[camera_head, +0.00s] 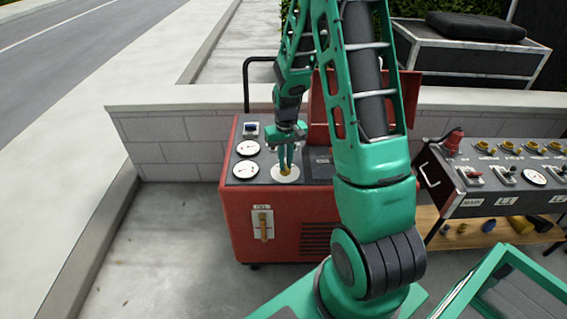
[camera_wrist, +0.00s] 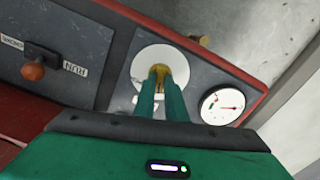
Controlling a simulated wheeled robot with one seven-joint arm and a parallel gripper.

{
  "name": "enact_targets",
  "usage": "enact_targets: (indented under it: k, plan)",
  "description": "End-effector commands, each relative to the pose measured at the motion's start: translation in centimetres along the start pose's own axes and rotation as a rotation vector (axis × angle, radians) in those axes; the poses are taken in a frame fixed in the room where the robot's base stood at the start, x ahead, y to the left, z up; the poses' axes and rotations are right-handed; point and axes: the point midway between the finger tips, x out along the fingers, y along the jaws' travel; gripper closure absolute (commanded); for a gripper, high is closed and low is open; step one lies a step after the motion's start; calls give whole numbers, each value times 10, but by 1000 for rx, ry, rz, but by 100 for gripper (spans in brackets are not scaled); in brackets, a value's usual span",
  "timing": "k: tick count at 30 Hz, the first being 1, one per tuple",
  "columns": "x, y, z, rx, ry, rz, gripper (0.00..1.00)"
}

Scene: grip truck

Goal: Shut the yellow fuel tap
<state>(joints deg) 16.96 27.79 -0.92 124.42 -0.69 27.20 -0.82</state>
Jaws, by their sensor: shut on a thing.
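The yellow tap (camera_wrist: 159,72) sits on a round white plate (camera_wrist: 150,60) on the top panel of a red generator-like machine (camera_head: 290,212). My gripper (camera_head: 286,165) points down at this plate, and its fingers are shut on the tap. In the wrist view my gripper (camera_wrist: 161,82) shows the two green fingers close on either side of the tap, hiding much of it. A label beside the plate is partly covered by the fingers. On the machine's front face there is an upright orange-yellow lever (camera_head: 264,228) on a pale plate, apart from my gripper.
Dial gauges (camera_head: 246,170) lie left of the white plate; one shows in the wrist view (camera_wrist: 222,104). An orange-knobbed switch (camera_wrist: 33,71) marked RUN is on the panel. A control desk (camera_head: 500,180) stands right, a low wall (camera_head: 165,140) behind. Floor at left is clear.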

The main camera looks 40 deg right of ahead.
Motion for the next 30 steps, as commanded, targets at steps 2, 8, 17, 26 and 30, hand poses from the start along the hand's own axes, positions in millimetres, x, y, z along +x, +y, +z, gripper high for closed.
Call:
enact_targets:
  k: [2, 8, 17, 26, 30]
  plan:
    - [-2, -2, -4, -74, 9, -1, 100]
    - [-2, -2, -4, -244, 10, -2, 100]
    - [-2, -2, -4, -421, 11, 0, 100]
    - [-2, -2, -5, -492, 12, 1, 100]
    - [-2, -2, -5, -500, 13, 1, 100]
